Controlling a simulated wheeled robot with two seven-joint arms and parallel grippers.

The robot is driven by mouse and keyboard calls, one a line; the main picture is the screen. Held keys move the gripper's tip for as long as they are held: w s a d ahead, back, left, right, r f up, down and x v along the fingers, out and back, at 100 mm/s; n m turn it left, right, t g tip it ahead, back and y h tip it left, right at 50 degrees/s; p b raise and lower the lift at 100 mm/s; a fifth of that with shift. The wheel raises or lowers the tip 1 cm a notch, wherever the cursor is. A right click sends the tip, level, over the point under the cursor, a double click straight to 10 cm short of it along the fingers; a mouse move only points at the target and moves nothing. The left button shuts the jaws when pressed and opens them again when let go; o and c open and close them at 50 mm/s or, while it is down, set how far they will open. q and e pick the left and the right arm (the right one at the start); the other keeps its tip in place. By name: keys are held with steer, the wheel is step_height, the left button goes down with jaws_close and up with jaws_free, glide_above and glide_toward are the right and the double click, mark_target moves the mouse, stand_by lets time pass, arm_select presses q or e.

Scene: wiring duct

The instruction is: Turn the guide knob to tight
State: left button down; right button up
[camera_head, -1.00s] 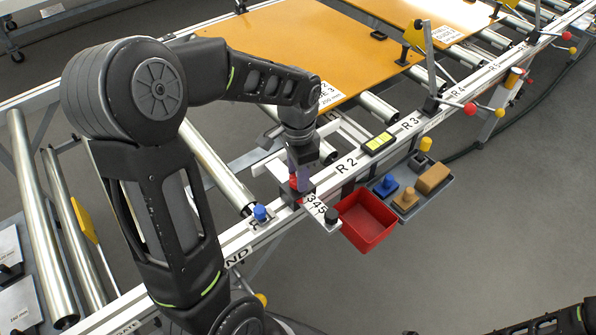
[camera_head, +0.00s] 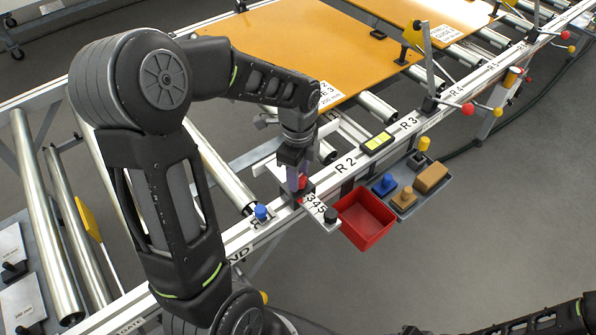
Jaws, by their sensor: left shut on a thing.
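My left gripper (camera_head: 297,180) points down at the rail and is shut on a small red knob (camera_head: 303,182), mostly hidden by the fingers. The knob sits on a dark block on the front rail, beside a white scale plate (camera_head: 315,204) with printed numbers. A black knob (camera_head: 331,215) stands at the plate's outer end. Any mark for tight on the red knob cannot be read. My right arm shows at the bottom right, but its gripper is not visible.
A blue knob (camera_head: 261,212) is on the rail to the left. A red bin (camera_head: 366,222) hangs just right of the scale plate, with a grey tray (camera_head: 405,207) of small parts beyond. A yellow-black level (camera_head: 377,143) lies on the rail. Open floor lies in front.

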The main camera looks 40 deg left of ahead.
arm_select(q)
steer(key=shift+m, duration=0.5)
steer(key=c, duration=0.9)
jaws_free()
steer(key=shift+r, duration=0.15)
step_height(320, 180, up, 8)
steer(key=shift+f, duration=0.2)
